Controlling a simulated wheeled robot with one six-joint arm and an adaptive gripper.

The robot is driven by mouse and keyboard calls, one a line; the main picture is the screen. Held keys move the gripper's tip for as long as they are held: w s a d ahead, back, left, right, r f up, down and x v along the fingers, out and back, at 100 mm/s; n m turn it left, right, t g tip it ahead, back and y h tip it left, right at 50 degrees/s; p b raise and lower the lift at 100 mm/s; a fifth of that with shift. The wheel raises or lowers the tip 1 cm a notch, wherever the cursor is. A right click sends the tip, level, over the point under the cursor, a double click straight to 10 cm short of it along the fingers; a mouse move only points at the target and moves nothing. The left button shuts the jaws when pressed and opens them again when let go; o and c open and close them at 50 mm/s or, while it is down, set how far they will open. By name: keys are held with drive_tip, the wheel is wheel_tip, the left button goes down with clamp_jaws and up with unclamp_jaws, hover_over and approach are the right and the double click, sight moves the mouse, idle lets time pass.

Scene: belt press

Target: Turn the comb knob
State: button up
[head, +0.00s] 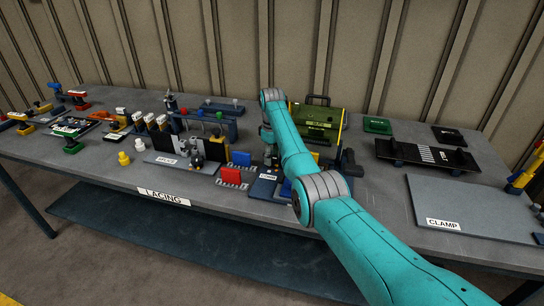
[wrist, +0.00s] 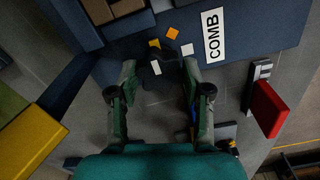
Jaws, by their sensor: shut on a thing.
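My gripper (wrist: 158,68) points down over the comb station and is shut on a dark knob (wrist: 168,82). The knob shows between the two fingers in the wrist view, partly lost in shadow. A white mark (wrist: 155,67) shows near the fingertips. The comb station's blue base (wrist: 258,32) carries a white COMB label (wrist: 212,36). Orange and white squares lie on it beyond the fingertips. In the head view my arm partly covers the station, and the knob cannot be made out there.
A red block (wrist: 269,108) stands at the right in the wrist view, and a yellow bar (wrist: 32,140) at the left. In the head view a green-yellow machine (head: 318,122) stands behind my arm. A grey CLAMP plate (head: 475,207) lies at the right.

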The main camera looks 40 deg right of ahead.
drive_tip(key=m, duration=0.4)
drive_tip(key=shift+m, duration=0.3)
drive_tip(key=m, duration=0.4)
drive_tip(key=shift+a+m, duration=0.1)
drive_tip(key=shift+m, duration=0.2)
drive_tip(key=m, duration=0.4)
drive_tip(key=shift+m, duration=2.1)
drive_tip(key=shift+f, duration=0.1)
drive_tip(key=o, duration=1.2)
drive_tip(key=shift+c, duration=0.2)
